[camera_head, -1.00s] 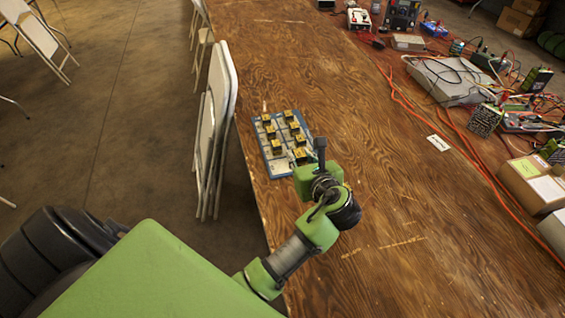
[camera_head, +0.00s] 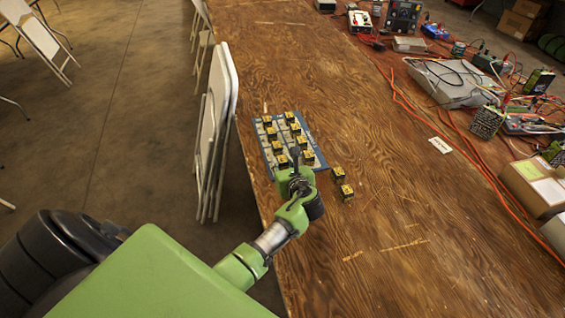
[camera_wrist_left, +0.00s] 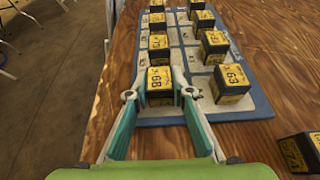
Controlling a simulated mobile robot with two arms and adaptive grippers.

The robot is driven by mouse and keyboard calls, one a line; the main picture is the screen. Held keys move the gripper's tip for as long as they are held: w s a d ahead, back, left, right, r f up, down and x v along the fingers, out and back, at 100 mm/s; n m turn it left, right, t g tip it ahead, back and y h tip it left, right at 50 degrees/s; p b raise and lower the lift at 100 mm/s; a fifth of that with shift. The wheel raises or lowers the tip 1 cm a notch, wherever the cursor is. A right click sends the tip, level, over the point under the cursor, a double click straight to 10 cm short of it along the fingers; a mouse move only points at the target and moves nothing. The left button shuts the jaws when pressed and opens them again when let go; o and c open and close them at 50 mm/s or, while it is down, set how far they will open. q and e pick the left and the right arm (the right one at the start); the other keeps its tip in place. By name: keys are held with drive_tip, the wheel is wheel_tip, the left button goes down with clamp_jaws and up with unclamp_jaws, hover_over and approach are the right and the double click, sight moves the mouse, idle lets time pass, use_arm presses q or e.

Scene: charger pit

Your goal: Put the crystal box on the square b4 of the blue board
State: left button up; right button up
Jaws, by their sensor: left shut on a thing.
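The blue board (camera_head: 284,117) lies near the table's left edge and carries several small black boxes with yellow labels. In the left wrist view, the board (camera_wrist_left: 262,104) has two columns of boxes with pale squares between them. My left gripper (camera_wrist_left: 160,94) is shut on a black-and-yellow box (camera_wrist_left: 159,78) at the near-left corner of the board. I cannot tell whether this box rests on the board or hangs just above it. Another box (camera_wrist_left: 231,80) stands to its right. The labels are too small to tell which is the crystal box. In the head view, my left gripper (camera_head: 296,166) hides the near-left corner.
Two similar boxes stand on the table right of the board: a farther one (camera_head: 338,173) and a nearer one (camera_head: 347,193). Folded white chairs (camera_head: 217,130) lean at the table's left edge. Cables and instruments (camera_head: 455,80) fill the right side. The middle of the table is clear.

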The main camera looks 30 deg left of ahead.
use_arm(q)
drive_tip(key=o, duration=0.9)
drive_tip(key=v, duration=1.2)
drive_tip(key=shift+r+p, duration=0.1)
drive_tip(key=shift+p, duration=0.2)
